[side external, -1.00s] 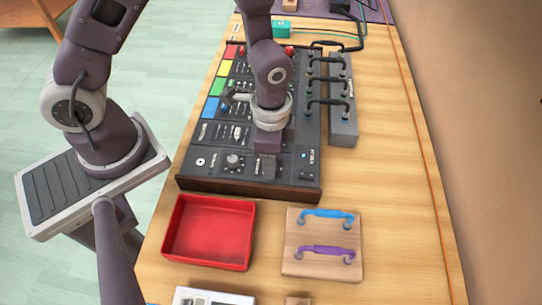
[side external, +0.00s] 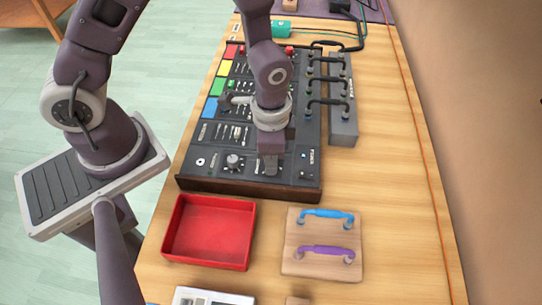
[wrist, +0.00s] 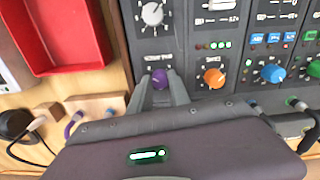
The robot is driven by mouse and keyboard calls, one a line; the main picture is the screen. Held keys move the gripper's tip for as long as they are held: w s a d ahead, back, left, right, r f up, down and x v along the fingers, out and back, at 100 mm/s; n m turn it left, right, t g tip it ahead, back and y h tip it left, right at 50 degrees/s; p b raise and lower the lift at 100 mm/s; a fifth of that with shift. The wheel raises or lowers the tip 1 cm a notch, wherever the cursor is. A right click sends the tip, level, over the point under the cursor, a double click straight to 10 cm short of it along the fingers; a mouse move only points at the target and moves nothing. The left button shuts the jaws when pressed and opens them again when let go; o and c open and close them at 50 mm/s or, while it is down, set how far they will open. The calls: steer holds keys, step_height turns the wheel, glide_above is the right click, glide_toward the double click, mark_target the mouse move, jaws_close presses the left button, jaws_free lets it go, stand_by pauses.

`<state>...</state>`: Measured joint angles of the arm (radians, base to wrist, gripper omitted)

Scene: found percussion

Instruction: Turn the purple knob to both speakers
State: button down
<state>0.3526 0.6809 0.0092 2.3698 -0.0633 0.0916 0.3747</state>
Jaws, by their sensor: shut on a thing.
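The purple knob (wrist: 160,78) shows in the wrist view between my fingertips, on the dark mixer panel. Part of it is hidden by the fingers. My gripper (wrist: 160,88) is shut on the knob. In the side view my gripper (side external: 269,165) points down at the near end of the mixer (side external: 215,183), and the knob is hidden there. The label beside the knob is too small to read, and I cannot tell which setting it points to.
An orange knob (wrist: 214,77) and a blue knob (wrist: 273,73) sit beside the purple one. A large grey dial (wrist: 153,13) is nearby. A red tray (side external: 208,232) and a wooden board with blue and purple handles (side external: 296,262) lie in front of the mixer.

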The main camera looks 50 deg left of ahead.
steer(key=n, duration=1.4)
steer(key=shift+n, duration=0.3)
steer(key=n, duration=1)
steer(key=shift+n, duration=0.3)
steer(key=c, duration=1.2)
jaws_free()
steer(key=shift+c, duration=0.2)
